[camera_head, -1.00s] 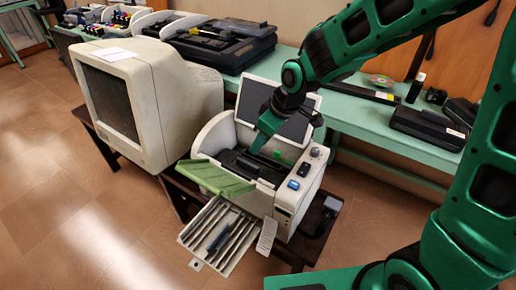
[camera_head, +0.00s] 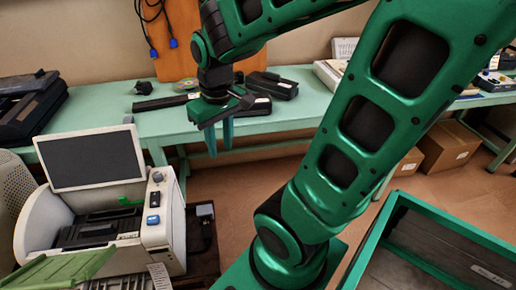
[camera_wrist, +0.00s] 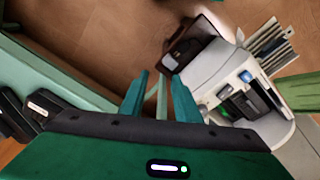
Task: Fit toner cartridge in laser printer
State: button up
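The white laser printer (camera_head: 158,235) stands at the lower left with its screen lid (camera_head: 90,160) raised and a green flap (camera_head: 60,270) open at the front. A black toner cartridge (camera_head: 98,228) appears to lie in its open bay, near a green part (camera_head: 130,203); I cannot tell whether it is fully seated. The printer also shows at the right of the wrist view (camera_wrist: 215,70), with a dark bay and a bit of green. My gripper (camera_head: 220,150) is raised to the right of the printer, fingers down, apart and empty. Its spread fingers show in the wrist view (camera_wrist: 160,95).
A green bench (camera_head: 120,115) runs along the wall behind my gripper, bearing black boxes (camera_head: 272,84) and a long black item (camera_head: 165,102). A green-rimmed bin (camera_head: 440,218) stands at the lower right. Cardboard boxes (camera_head: 448,148) sit under the bench. Floor shows between.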

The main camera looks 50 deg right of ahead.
jog(key=s+d+m+g, duration=0.1)
jog(key=s+d+m, duration=0.3)
jog(key=s, duration=0.7)
jog(key=shift+d+r+m+y, duration=0.3)
jog(key=shift+d+r+m, duration=0.15)
jog(key=shift+m, duration=0.15)
jog(key=shift+w+f, duration=0.25)
jog(key=shift+w, duration=0.4)
jog(key=shift+c, duration=0.2)
